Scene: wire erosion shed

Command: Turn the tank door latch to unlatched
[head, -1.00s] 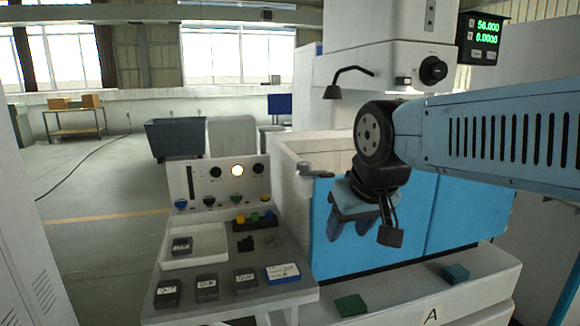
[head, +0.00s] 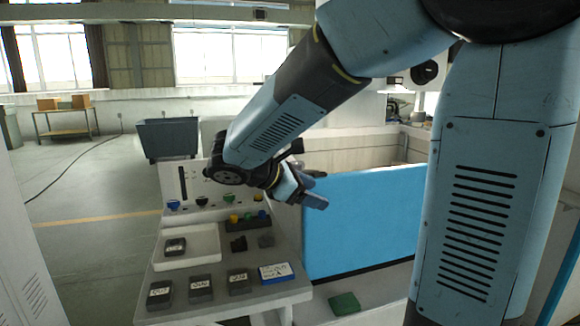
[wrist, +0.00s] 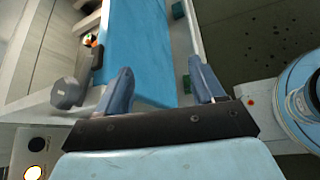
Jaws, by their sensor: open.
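The blue tank door (head: 365,225) fills the front of the white tank, and it also shows in the wrist view (wrist: 145,45). The grey tank door latch (wrist: 72,92), a round hub with a short lever, sits by the door's end in the wrist view. In the head view it is mostly hidden behind my gripper. My gripper (head: 314,190) is open and empty at the door's upper left corner. In the wrist view the latch lies left of both fingers (wrist: 160,70), outside the gap. The door's edge appears between the fingers; I cannot tell the depth.
A control console (head: 215,270) with buttons, a white tray (head: 190,243) and labelled grey blocks stands left of the tank. A green block (head: 344,303) lies on the ledge below the door. My arm crosses above the tank. The floor at the left is open.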

